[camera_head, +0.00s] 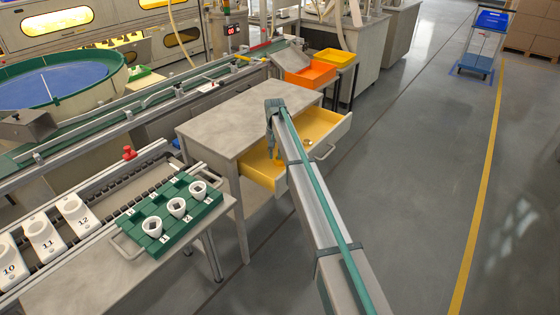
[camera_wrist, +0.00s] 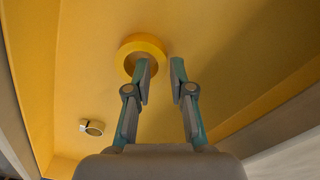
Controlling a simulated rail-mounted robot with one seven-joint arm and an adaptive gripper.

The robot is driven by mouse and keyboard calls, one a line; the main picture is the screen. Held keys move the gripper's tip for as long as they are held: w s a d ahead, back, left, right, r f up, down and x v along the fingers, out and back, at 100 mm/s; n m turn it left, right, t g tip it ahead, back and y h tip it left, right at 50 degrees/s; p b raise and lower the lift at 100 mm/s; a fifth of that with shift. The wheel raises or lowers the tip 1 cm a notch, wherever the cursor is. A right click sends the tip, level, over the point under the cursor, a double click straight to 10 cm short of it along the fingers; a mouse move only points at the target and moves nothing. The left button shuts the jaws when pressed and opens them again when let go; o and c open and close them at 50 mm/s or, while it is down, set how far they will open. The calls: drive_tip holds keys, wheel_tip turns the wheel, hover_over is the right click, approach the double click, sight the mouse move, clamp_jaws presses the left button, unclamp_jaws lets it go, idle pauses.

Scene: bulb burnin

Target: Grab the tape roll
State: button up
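The yellow tape roll (camera_wrist: 153,42) lies on the floor of the open yellow drawer (camera_head: 318,122). It shows in the wrist view, up and left of centre. My gripper (camera_wrist: 161,68) is open, its two fingers apart with nothing between them. The left fingertip overlaps the roll's hole and lower right rim in the picture; I cannot tell whether it touches. The right fingertip is to the right of the roll. In the head view my gripper (camera_head: 274,155) points down into the drawer, and I cannot make out the roll there.
A small metallic ring-like item (camera_wrist: 93,127) lies in the drawer, lower left in the wrist view. Drawer walls surround the gripper. The grey cabinet top (camera_head: 235,120) is bare. A green tray (camera_head: 172,215) with white holders stands at the left. Open floor lies to the right.

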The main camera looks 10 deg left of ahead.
drive_tip(key=shift+f, duration=0.85)
clamp_jaws()
